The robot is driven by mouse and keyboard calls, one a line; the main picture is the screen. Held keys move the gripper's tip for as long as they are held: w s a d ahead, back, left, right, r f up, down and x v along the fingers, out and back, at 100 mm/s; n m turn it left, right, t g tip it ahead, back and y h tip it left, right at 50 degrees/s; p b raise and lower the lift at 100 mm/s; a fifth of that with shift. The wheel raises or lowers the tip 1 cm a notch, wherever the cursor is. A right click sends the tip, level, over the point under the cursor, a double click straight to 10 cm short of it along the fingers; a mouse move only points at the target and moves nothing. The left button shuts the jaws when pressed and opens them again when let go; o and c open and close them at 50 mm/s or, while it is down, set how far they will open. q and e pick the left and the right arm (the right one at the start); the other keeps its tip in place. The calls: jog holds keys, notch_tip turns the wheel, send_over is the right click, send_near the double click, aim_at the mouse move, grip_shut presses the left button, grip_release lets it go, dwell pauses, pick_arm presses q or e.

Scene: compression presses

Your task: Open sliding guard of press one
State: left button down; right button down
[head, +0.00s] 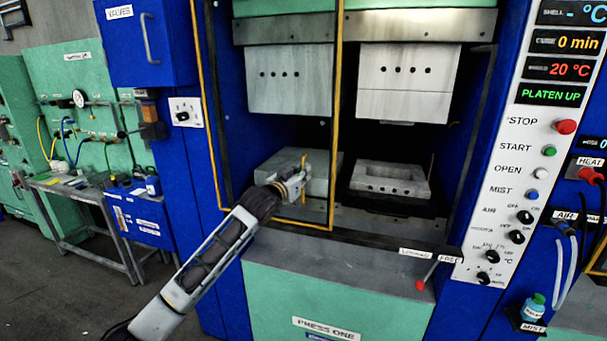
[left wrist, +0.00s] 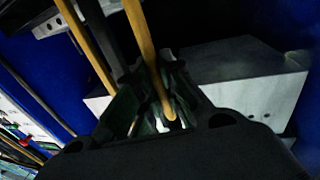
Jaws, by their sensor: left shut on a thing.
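Press one (head: 290,290) has a sliding guard (head: 336,110), a see-through panel with a thin yellow frame. The guard stands across the left half of the press opening; the right half is uncovered. A short yellow upright handle (head: 304,161) shows near the guard's right side. My left gripper (head: 298,182) is at this handle in the head view. In the left wrist view a yellow bar (left wrist: 141,45) runs down between the fingers of the left gripper (left wrist: 160,110), which is shut on it. The fingers hide part of the handle. My right gripper is not in view.
Inside the press, a grey lower block (head: 390,178) lies below a raised upper block (head: 405,90). The control panel (head: 520,200) at right reads "PLATEN UP". A red-knobbed lever (head: 421,284) sticks out at the front. A bench (head: 75,195) stands at left.

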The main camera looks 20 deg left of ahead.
pick_arm(q)
jog(key=c, duration=1.5)
grip_release()
jog(key=shift+c, duration=0.2)
jog(key=s+a, duration=0.2)
jog(key=s, duration=0.9)
jog(key=shift+s, duration=0.4)
jog(key=shift+a, duration=0.1)
jog(key=shift+f, duration=0.1)
